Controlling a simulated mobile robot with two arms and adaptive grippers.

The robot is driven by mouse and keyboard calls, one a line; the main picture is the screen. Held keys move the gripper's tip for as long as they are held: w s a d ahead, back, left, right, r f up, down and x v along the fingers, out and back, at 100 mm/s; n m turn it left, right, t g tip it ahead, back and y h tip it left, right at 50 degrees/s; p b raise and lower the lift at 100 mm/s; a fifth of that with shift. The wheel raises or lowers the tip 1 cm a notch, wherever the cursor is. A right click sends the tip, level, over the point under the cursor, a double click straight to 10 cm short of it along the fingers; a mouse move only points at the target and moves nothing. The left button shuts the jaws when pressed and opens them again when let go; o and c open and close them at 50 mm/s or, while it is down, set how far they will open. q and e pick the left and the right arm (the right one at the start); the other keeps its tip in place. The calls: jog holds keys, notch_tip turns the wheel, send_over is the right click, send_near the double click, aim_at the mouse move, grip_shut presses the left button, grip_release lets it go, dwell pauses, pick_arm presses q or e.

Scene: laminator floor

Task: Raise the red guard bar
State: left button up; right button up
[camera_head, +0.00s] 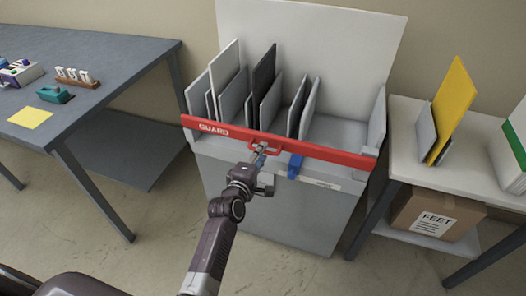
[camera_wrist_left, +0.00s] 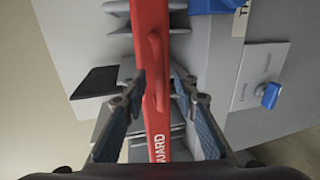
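The red guard bar (camera_head: 325,153) lies across the front top edge of a grey bin (camera_head: 290,215), in front of upright sheets. It carries white "GUARD" lettering on the left and a small red handle near its middle. My left gripper (camera_head: 262,153) is at this handle, coming from the front. In the left wrist view, the bar (camera_wrist_left: 150,35) runs between the two spread fingers of the left gripper (camera_wrist_left: 160,95), with gaps on both sides. The handle (camera_wrist_left: 157,70) rises from the bar between the fingertips. My right gripper is in neither view.
A blue part (camera_head: 295,166) hangs on the bin front right of my gripper, beside a white label (camera_head: 319,182). A grey table (camera_head: 100,55) with small items stands left. A white shelf (camera_head: 400,130) with a yellow panel (camera_head: 453,105) and a carton (camera_head: 435,215) stands right.

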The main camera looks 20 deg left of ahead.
pick_arm(q)
jog(key=shift+x, duration=1.15)
grip_shut()
